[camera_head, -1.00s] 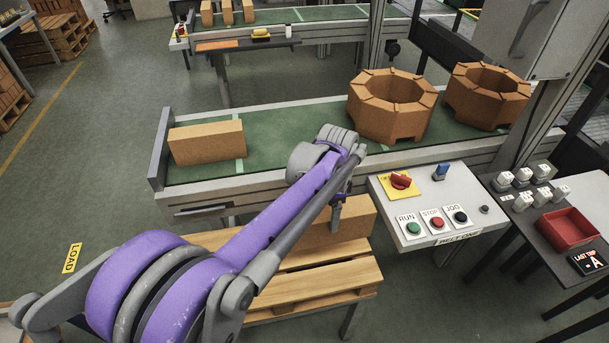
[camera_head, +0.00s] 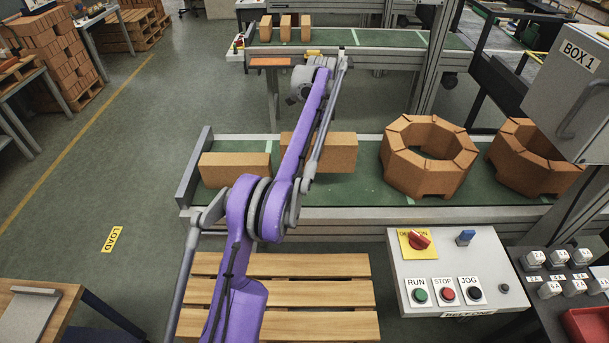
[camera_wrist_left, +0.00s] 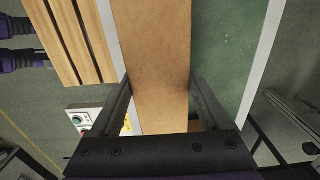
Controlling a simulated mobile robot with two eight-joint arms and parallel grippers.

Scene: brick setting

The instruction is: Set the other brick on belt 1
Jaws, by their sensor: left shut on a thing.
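One tan brick (camera_head: 235,170) stands on edge at the left end of the green belt 1 (camera_head: 365,190). The other brick (camera_head: 340,153) is just right of it, over the belt, partly hidden by my left arm. In the left wrist view this brick (camera_wrist_left: 157,40) runs between the two fingers of my left gripper (camera_wrist_left: 160,84), which is shut on it. The fingers are hidden in the head view. I cannot tell whether the held brick touches the belt. My right gripper is not in view.
An octagonal brick ring (camera_head: 428,155) stands on the belt to the right, with another ring (camera_head: 535,160) beyond it. A control panel (camera_head: 455,270) is in front at the right. The slatted wooden pallet (camera_head: 320,292) in front is bare where visible. An end plate (camera_head: 195,165) closes the belt's left end.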

